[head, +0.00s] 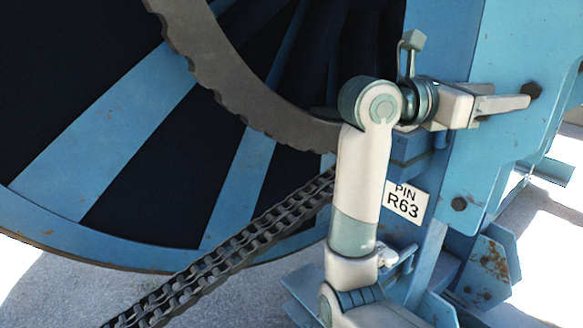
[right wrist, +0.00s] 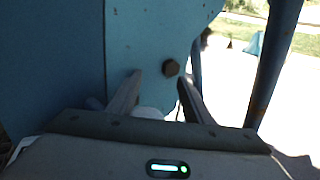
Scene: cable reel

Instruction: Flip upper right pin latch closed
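My right gripper (head: 512,97) reaches from the left across the blue frame's upper right part, its fingers pointing right towards a dark hex bolt (head: 532,90). In the right wrist view the two fingers of my right gripper (right wrist: 159,80) stand apart, with the bolt (right wrist: 171,68) beyond them on the blue plate. A pale rounded piece (right wrist: 148,112) shows low between the fingers; I cannot tell whether it is the upper right pin latch or whether the fingers touch it. I cannot make out the latch in the head view, where my right arm and gripper cover part of the frame. My left gripper is not in view.
The big blue reel (head: 110,130) with a toothed ring (head: 225,75) fills the left. A chain (head: 235,250) runs below it. A blue post (right wrist: 273,65) stands right of the gripper; bright open ground lies beyond.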

